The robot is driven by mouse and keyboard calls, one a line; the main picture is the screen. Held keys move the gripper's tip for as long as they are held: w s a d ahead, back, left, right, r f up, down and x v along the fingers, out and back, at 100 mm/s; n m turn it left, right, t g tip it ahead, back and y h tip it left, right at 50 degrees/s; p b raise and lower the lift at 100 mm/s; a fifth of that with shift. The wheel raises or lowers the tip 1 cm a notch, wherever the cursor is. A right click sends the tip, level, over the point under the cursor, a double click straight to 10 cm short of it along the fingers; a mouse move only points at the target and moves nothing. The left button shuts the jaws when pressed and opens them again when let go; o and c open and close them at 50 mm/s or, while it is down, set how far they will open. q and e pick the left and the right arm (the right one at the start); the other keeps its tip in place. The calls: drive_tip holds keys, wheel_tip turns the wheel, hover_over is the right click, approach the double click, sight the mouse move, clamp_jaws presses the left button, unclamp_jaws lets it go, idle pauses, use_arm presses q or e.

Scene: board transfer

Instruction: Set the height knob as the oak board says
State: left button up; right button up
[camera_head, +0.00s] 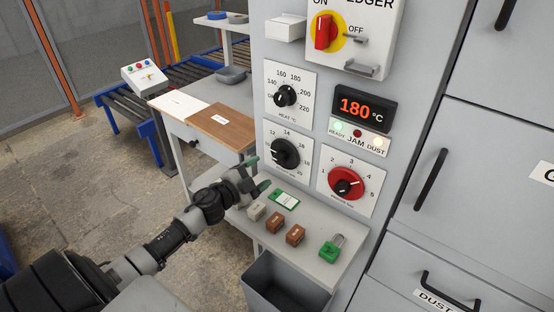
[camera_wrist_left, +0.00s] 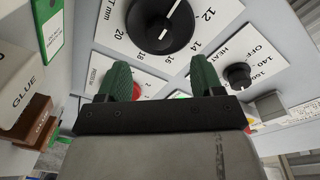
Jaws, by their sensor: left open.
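The height knob (camera_head: 285,153) is a large black dial on a white plate with a scale from 12 to 20. Its small caption is too small to read, and I cannot tell its exact setting. The knob also shows upside down in the left wrist view (camera_wrist_left: 160,22). The oak-brown board (camera_head: 222,124) lies on the side table, with a small white label that is unreadable here. My left gripper (camera_head: 258,176) is open and empty, just below and left of the knob, apart from it. Its green fingertips (camera_wrist_left: 162,78) point toward the panel. My right gripper is not in view.
A shelf (camera_head: 312,258) below the dials holds brown glue blocks (camera_head: 274,222), a green tag (camera_head: 285,199) and a green padlock (camera_head: 331,248). A heat dial (camera_head: 285,96) sits above, a red dial (camera_head: 346,183) to the right. The display (camera_head: 362,109) reads 180 °C.

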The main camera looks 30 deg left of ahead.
sight(278, 160)
use_arm(q)
drive_tip(key=w, duration=0.4)
drive_tip(key=w+d, duration=0.1)
drive_tip(key=w, duration=0.1)
drive_tip(key=shift+w+d, duration=0.1)
drive_tip(key=shift+w, duration=0.2)
drive_tip(key=shift+w+d, duration=0.1)
drive_tip(key=shift+w, duration=0.4)
drive_tip(key=c, duration=0.9)
